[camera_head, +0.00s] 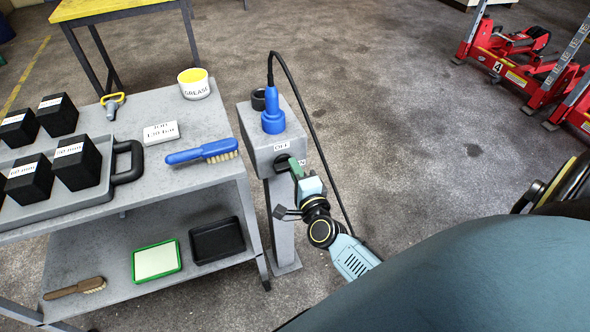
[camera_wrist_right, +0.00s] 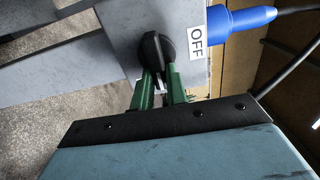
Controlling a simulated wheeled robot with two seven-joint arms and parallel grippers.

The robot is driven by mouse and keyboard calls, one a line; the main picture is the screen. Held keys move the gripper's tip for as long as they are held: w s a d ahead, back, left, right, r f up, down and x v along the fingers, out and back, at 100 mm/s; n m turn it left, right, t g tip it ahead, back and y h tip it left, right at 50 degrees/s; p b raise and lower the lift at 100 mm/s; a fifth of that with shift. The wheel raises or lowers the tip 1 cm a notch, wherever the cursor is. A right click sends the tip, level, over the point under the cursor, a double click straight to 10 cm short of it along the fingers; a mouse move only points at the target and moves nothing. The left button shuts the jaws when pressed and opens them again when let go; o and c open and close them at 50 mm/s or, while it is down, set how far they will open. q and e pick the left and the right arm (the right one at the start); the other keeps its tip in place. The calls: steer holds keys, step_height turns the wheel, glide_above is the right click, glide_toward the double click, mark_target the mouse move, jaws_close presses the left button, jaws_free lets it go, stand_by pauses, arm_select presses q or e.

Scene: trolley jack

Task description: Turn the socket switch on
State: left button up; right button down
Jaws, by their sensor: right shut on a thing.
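The socket box (camera_head: 270,133) is a grey box on a grey post beside the trolley, with a blue plug (camera_head: 272,112) in its top. The black rotary switch knob (camera_wrist_right: 155,58) is on that face, next to the OFF label (camera_wrist_right: 197,41) in the wrist view. My right gripper (camera_wrist_right: 161,82) has its green fingers shut on the knob; it also shows at the box in the head view (camera_head: 297,168). My left gripper is not in view.
A grey trolley (camera_head: 205,117) stands left of the post, holding a blue brush (camera_head: 203,152), a grease tub (camera_head: 194,84) and a tray of black blocks (camera_head: 94,182). A black cable (camera_head: 312,128) hangs from the plug close to my right arm. Red jacks (camera_head: 515,65) stand at the upper right.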

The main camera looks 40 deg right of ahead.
steer(key=c, duration=1.4)
jaws_free()
